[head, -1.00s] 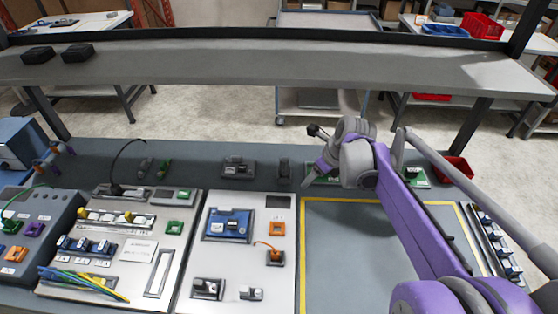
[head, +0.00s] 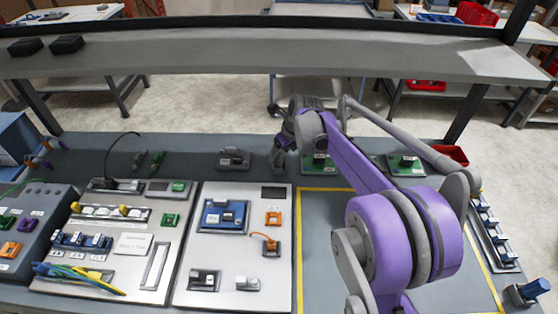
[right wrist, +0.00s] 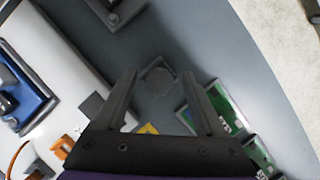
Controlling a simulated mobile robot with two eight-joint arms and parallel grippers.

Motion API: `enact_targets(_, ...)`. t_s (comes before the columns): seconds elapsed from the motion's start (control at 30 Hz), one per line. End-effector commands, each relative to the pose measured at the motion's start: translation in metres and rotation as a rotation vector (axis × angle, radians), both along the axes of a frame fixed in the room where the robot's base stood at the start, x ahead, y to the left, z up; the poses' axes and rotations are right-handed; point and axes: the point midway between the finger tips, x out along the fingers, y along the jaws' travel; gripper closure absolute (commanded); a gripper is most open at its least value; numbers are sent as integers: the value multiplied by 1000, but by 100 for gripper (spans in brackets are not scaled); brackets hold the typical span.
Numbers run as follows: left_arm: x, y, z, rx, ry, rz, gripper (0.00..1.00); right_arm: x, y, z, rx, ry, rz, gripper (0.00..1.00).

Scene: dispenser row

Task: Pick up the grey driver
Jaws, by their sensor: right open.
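The grey driver (right wrist: 158,78) shows in the right wrist view as a dark grey, roughly round shape, seen from above on the grey bench top. My right gripper (right wrist: 163,82) is open, with one finger on each side of the driver in that view; I cannot tell how far above it the fingertips are. In the head view my right gripper (head: 281,148) points down at the back of the bench, over the driver's place, and mostly hides it. My left gripper does not show.
A grey fixture (head: 233,159) stands left of the gripper. Green boards (head: 405,164) lie to the right. A white panel (head: 190,262) with blue and orange parts is in front, beside a yellow-edged bare area (head: 325,250). A grey shelf (head: 200,62) spans above the back.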

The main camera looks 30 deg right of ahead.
Motion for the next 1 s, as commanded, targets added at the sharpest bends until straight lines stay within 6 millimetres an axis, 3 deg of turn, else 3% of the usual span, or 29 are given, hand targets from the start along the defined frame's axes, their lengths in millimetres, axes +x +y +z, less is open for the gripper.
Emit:
enact_targets(0.03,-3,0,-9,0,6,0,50,1,1,-12,0,3,0,28)
enact_targets(0.1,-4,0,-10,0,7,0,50,4,1,-16,0,2,0,28)
enact_targets(0.3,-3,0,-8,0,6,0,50,5,1,-13,0,0,0,28)
enact_targets(0.7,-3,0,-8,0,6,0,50,5,1,-13,0,0,0,98)
enact_targets(1.0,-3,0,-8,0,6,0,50,5,1,-13,0,0,0,100)
